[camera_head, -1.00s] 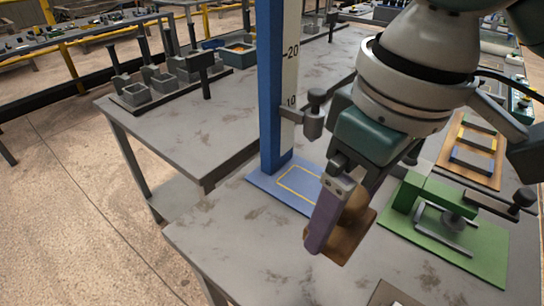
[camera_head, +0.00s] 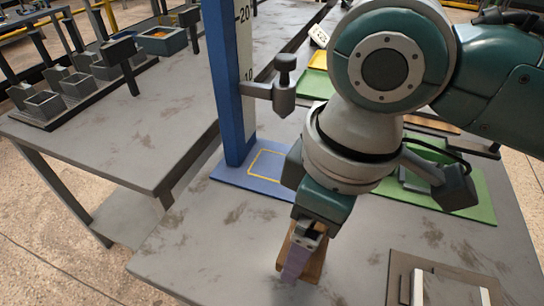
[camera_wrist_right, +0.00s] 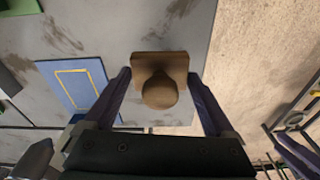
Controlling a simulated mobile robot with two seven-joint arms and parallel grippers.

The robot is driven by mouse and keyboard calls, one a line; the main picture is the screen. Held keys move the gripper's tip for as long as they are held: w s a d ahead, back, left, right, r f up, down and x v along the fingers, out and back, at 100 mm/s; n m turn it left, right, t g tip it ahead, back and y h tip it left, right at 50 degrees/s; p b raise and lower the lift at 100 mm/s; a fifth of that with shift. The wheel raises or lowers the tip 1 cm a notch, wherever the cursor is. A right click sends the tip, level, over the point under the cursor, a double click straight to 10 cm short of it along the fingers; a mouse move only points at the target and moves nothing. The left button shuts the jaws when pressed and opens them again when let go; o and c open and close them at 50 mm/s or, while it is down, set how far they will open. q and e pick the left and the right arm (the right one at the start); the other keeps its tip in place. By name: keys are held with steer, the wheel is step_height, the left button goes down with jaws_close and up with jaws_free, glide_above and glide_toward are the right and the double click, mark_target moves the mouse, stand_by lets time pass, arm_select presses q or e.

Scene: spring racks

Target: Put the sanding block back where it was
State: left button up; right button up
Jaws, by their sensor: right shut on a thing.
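The sanding block (camera_head: 313,266) is brown wood with a round knob, which shows in the right wrist view (camera_wrist_right: 160,92). My right gripper (camera_head: 298,262) has its purple fingers on both sides of the block and is shut on it. In the head view the arm and fingers hide part of the block. A blue base plate (camera_head: 225,171) with a yellow rectangular outline (camera_head: 251,166) lies behind and left of the gripper. The outline is empty, and it also shows in the right wrist view (camera_wrist_right: 56,84). My left gripper is not in view.
A blue post (camera_head: 226,80) with a scale and a dark side clamp (camera_head: 283,90) rises from the blue plate. A green fixture (camera_head: 483,198) stands right, and a framed tray (camera_head: 392,262) lies front right. Bare grey tabletop (camera_head: 205,245) lies left of the gripper.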

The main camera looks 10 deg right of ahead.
step_height(320, 180, down, 6)
steer(key=shift+r+b, duration=0.1)
steer(key=shift+b, duration=0.55)
steer(key=shift+f, duration=0.3)
steer(key=shift+f, duration=0.1)
steer(key=o, duration=1)
